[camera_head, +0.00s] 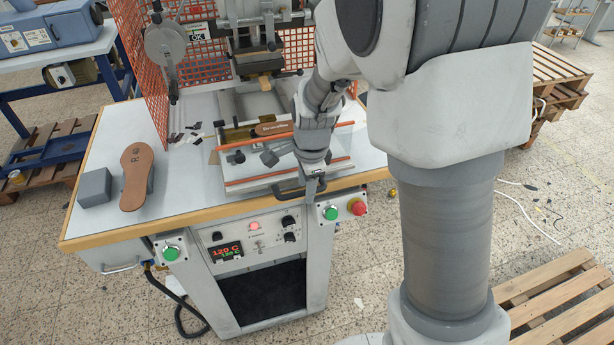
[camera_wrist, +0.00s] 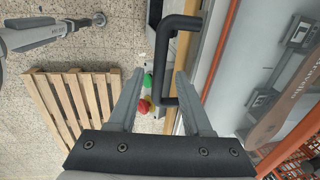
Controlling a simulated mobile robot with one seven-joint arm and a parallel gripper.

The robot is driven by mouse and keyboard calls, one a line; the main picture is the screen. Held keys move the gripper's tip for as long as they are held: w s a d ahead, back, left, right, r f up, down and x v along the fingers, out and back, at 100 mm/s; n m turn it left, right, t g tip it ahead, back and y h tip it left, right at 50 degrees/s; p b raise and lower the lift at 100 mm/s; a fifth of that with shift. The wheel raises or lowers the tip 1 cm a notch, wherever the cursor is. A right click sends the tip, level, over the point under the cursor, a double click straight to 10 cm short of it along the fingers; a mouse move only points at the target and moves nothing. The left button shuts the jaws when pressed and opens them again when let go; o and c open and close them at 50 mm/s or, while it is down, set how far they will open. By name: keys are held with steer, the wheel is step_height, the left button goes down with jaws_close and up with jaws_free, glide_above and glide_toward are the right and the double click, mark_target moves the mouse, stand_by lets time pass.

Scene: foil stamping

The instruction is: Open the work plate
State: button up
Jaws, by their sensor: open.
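The work plate (camera_head: 236,172) lies on the machine table, a flat slide with orange strips along its edges and a brown insole (camera_head: 273,128) at its back. Its black bar handle (camera_head: 287,193) sticks out at the front edge. In the wrist view the handle (camera_wrist: 161,60) appears between the two finger tips. My gripper (camera_head: 313,183) points down at the right end of the handle. It is open (camera_wrist: 159,72), with one finger on each side of the bar in the picture; I cannot tell whether they touch it.
A brown insole marked R 40 (camera_head: 135,178) leans by grey blocks (camera_head: 94,187) on the table's left. The press head (camera_head: 262,55) and orange mesh guards (camera_head: 142,75) stand behind. A red stop button (camera_head: 357,207) and green buttons sit on the front panel. Pallets (camera_head: 560,300) lie right.

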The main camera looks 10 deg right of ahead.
steer(key=s+r, duration=0.3)
steer(key=r, duration=1.4)
steer(key=shift+d+p, duration=0.35)
steer(key=shift+p, duration=0.1)
steer(key=s+d+r+n+t, duration=0.1)
steer(key=s+d+n, duration=0.3)
steer(key=s+n, duration=0.3)
steer(key=s+d+r+n+t, duration=0.1)
steer(key=s+d+n+t, duration=0.1)
steer(key=s+n, duration=0.6)
steer(key=s+d, duration=0.1)
steer(key=s, duration=0.1)
steer(key=shift+s+d+r+n, duration=0.3)
steer(key=shift+d, duration=0.05)
